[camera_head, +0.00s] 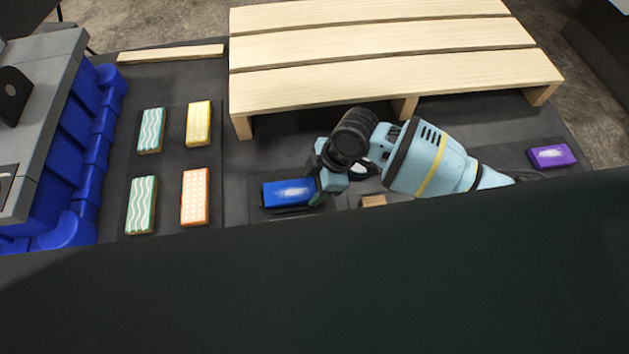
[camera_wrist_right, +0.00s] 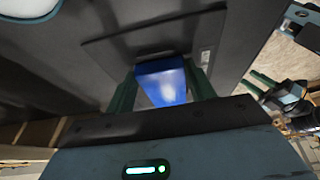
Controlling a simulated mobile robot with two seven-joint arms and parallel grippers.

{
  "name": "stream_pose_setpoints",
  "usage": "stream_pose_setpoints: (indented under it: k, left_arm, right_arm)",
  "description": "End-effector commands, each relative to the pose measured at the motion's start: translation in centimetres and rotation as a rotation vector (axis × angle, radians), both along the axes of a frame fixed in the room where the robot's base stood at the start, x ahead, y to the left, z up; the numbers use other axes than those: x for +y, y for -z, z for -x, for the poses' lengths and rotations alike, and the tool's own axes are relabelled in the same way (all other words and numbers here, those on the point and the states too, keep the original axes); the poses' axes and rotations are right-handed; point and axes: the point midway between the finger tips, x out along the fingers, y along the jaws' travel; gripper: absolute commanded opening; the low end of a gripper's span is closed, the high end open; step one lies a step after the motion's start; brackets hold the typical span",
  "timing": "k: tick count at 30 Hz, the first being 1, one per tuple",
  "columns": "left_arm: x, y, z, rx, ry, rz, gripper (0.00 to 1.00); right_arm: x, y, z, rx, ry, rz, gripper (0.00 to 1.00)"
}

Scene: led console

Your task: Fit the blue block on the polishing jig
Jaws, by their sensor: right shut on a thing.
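The blue block (camera_head: 288,192) has a pale smear on its top face. My right gripper (camera_head: 318,188) is at the block's right end in the head view. In the right wrist view the blue block (camera_wrist_right: 162,82) sits between the two green fingers of my right gripper (camera_wrist_right: 162,90), which is shut on it. A dark flat plate (camera_wrist_right: 105,50) lies behind the block in that view. I cannot tell whether the block touches it, or which part is the jig. Green finger-like bars at the wrist view's right may be my left gripper (camera_wrist_right: 262,84), small and unclear.
A wooden slatted platform (camera_head: 380,40) stands behind. Several patterned blocks, such as the orange one (camera_head: 195,197), lie on a dark mat at left, beside blue bins (camera_head: 75,150). A purple block (camera_head: 551,156) lies at right. A dark surface (camera_head: 300,290) hides the foreground.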

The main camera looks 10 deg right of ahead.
Motion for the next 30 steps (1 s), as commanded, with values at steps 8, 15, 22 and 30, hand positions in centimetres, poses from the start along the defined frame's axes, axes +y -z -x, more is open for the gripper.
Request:
stream_pose_setpoints:
  k: [8, 15, 22, 30]
  left_arm:
    - [-0.01, 0.15, 0.13, 0.003, -0.001, 0.000, 0.36]
    - [0.00, 0.12, 0.11, 0.003, 0.000, -0.001, 0.36]
    - [0.00, 0.13, 0.12, 0.003, 0.000, -0.001, 0.36]
    - [-0.01, 0.05, 0.01, 0.001, 0.001, -0.001, 0.36]
  right_arm:
    - [0.04, 0.25, -0.01, 0.000, 0.000, -0.001, 0.27]
    - [0.04, 0.20, -0.03, -0.001, 0.000, -0.001, 0.61]
    - [0.02, 0.22, -0.01, 0.000, 0.000, -0.001, 0.80]
    - [-0.06, 0.17, -0.01, 0.000, 0.000, 0.000, 0.80]
